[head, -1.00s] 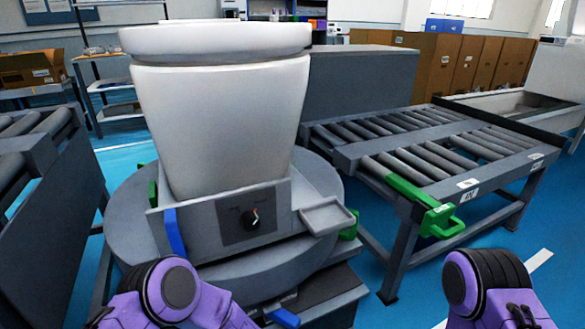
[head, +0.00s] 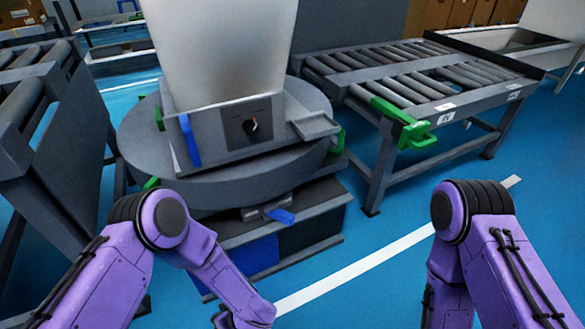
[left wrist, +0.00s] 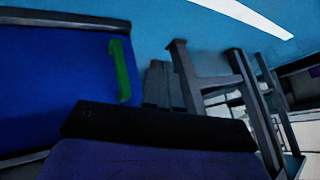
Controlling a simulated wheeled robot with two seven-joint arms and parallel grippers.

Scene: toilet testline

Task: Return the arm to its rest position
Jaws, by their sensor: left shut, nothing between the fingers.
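My left arm (head: 190,235) comes in from the left in the head view, bent at the elbow, with its forearm hanging down toward the bottom edge. In the left wrist view my left gripper (left wrist: 161,76) shows as dark grey fingers close together, shut and empty. My right arm (head: 465,235) is bent at the right of the head view; its gripper is out of the picture. Both arms are apart from the turntable station.
A roller conveyor (head: 440,85) with a green latch (head: 400,122) is at the right, another frame (head: 65,140) at the left. Blue floor (head: 370,240) is clear between my arms.

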